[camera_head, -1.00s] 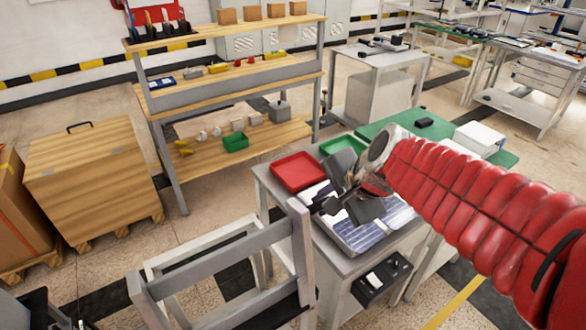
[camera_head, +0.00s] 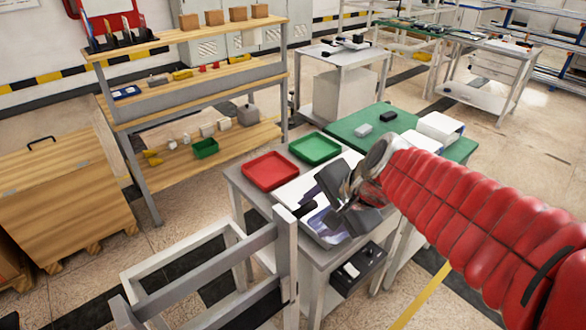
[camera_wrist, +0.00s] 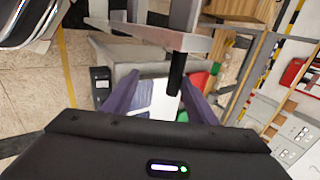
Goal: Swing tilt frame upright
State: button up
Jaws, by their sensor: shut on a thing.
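The grey tilt frame (camera_head: 287,252) stands at the lower left of the head view, with two long rails and an end post, partly cut off by the picture's edge. A short black handle (camera_head: 305,209) sticks out from its post toward my gripper (camera_head: 335,208). In the wrist view, the black handle (camera_wrist: 175,75) hangs from a grey bar of the frame (camera_wrist: 150,36) and lies between the purple fingers of my gripper (camera_wrist: 160,86), nearer the right one. My gripper is shut on the handle. The exact contact is partly hidden in the head view.
A grey table beside the frame holds a red tray (camera_head: 270,170), a green tray (camera_head: 315,149) and white sheets under my gripper. A green-topped table (camera_head: 365,125) stands behind. A wooden shelf rack (camera_head: 200,117) and a wooden crate (camera_head: 62,190) stand at left.

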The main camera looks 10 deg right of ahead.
jog(key=shift+s+a+f, duration=0.1)
jog(key=shift+s+f, duration=0.15)
jog(key=shift+f, duration=0.1)
jog(key=shift+r, duration=0.1)
jog(key=v, duration=1.4)
jog(key=shift+w, duration=0.35)
jog(key=shift+r, duration=0.15)
jog(key=s+f+n+h, duration=0.3)
jog(key=s+f+n, duration=0.3)
jog(key=f+n, duration=0.4)
jog(key=shift+s+d+f+n+h, duration=0.25)
jog(key=shift+d+n+h, duration=0.15)
jog(key=shift+n, duration=0.3)
